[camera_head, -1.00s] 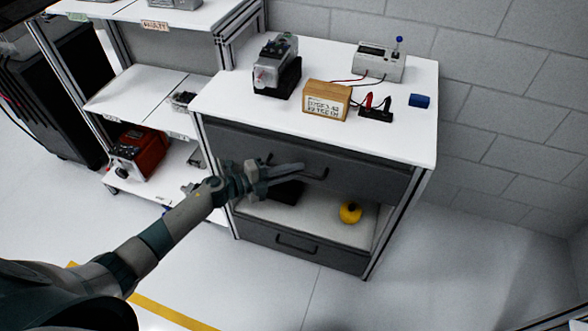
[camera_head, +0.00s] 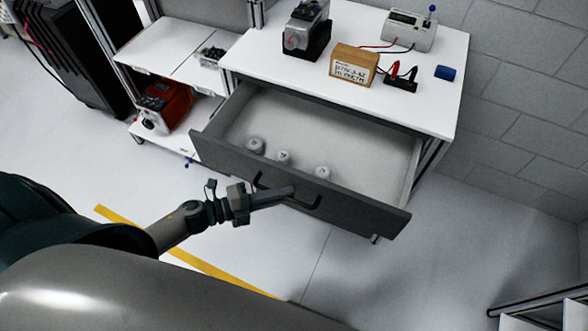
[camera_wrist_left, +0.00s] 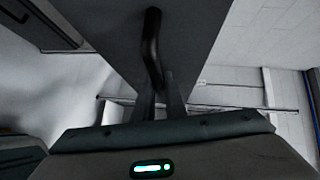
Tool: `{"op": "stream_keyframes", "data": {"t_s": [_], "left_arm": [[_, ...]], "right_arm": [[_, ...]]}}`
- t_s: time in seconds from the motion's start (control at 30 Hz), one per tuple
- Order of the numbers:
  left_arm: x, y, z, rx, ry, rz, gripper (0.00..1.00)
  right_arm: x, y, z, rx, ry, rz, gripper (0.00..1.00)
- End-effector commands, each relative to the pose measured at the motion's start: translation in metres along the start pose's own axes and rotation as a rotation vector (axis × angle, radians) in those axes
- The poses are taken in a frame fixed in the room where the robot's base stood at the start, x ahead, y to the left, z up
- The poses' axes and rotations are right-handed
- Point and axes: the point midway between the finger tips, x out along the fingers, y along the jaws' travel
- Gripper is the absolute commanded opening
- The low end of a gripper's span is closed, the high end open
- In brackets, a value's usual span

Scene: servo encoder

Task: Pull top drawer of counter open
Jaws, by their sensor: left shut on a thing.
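The counter's top drawer (camera_head: 230,158) is pulled far out in the head view, its dark front tilted across the picture. Several small light round items (camera_head: 283,157) lie inside it near the front. In the left wrist view the handle (camera_wrist_left: 152,45) runs down to the fingertips (camera_wrist_left: 160,90). The fingers partly hide where they meet it. The white counter top (camera_head: 300,77) is above the drawer. My right gripper is not in view.
On the counter stand a grey device in a black base (camera_head: 307,30), a cardboard box (camera_head: 354,65), a meter unit (camera_head: 408,30), a terminal block (camera_head: 401,82) and a blue cylinder (camera_head: 445,73). A shelf with a red unit (camera_head: 165,105) stands left.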

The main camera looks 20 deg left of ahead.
Motion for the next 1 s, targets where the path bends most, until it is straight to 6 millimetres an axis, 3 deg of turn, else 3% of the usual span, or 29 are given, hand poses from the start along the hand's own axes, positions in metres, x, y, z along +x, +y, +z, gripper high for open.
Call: {"op": "stream_keyframes", "data": {"t_s": [0.2,0.4,0.97,1.0], "left_arm": [[-0.040,0.013,-0.039,-0.004,-0.001,0.003,0.00],[-0.062,0.019,-0.061,-0.002,-0.001,0.002,0.00],[-0.072,0.021,-0.071,0.000,-0.001,0.000,0.00],[-0.072,0.021,-0.071,0.000,-0.001,0.000,0.18]], "right_arm": [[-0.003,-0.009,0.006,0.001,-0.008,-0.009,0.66],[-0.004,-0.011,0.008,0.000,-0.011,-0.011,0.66],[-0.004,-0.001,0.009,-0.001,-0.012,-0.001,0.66],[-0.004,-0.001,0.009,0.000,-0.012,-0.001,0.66]]}}
